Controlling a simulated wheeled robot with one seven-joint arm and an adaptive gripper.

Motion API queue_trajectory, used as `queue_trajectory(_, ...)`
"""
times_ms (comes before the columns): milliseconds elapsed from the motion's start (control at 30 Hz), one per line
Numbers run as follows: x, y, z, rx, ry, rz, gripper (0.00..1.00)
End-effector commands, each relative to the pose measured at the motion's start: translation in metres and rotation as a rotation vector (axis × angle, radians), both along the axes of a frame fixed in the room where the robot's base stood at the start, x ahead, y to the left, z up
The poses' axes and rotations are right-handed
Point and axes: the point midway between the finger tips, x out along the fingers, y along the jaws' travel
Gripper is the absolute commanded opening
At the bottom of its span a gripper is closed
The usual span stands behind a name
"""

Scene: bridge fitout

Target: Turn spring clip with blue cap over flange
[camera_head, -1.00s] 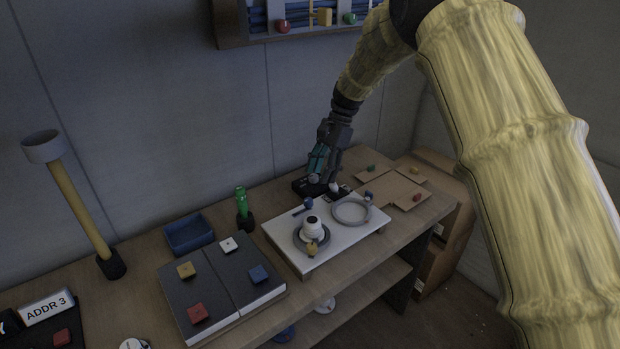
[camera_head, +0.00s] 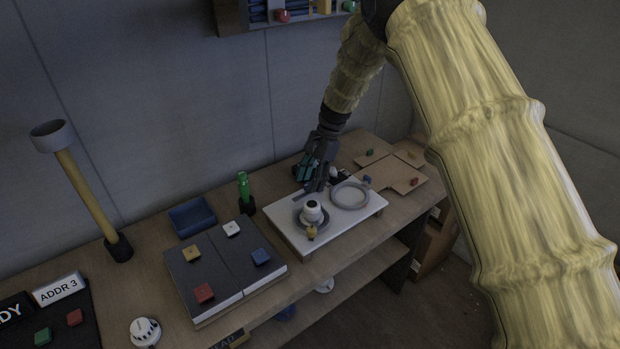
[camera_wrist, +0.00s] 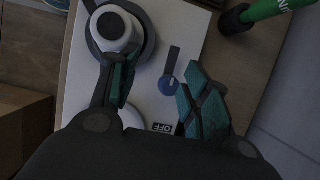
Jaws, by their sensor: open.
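The spring clip (camera_wrist: 172,60) is a dark grey strip with a round blue cap (camera_wrist: 168,86), on a white board (camera_wrist: 185,30). Its strip lies beside the flange, apart from it. The flange (camera_wrist: 146,50) is a grey ring around a white round fitting (camera_wrist: 112,27); the flange (camera_head: 298,217) also shows in the head view. My gripper (camera_wrist: 163,64) is open above the board, with the blue cap between its fingers in the wrist view, closer to the right one. In the head view my gripper (camera_head: 318,181) hides the cap.
A yellow-capped clip (camera_head: 311,232) is at the flange's front edge. A second grey ring (camera_head: 337,203) lies to the right, with a blue piece (camera_head: 367,181) beside it. A green cylinder (camera_head: 243,188), blue tray (camera_head: 187,222) and dark book (camera_head: 218,280) stand left of the board.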

Motion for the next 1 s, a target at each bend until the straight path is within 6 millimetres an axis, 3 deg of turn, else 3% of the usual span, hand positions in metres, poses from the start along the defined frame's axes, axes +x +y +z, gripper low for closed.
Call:
queue_trajectory(133, 0.007, 0.002, -0.015, 0.0, 0.012, 0.0, 0.47)
queue_trajectory(367, 0.001, 0.001, -0.009, 0.0, 0.003, 0.0, 0.47)
queue_trajectory(400, -0.001, 0.001, -0.008, 0.0, 0.001, 0.0, 0.46)
queue_trajectory(633, 0.0, 0.001, -0.009, 0.0, 0.003, 0.0, 0.05)
queue_trajectory(1000, 0.008, -0.001, -0.019, -0.003, 0.016, -0.002, 0.02)
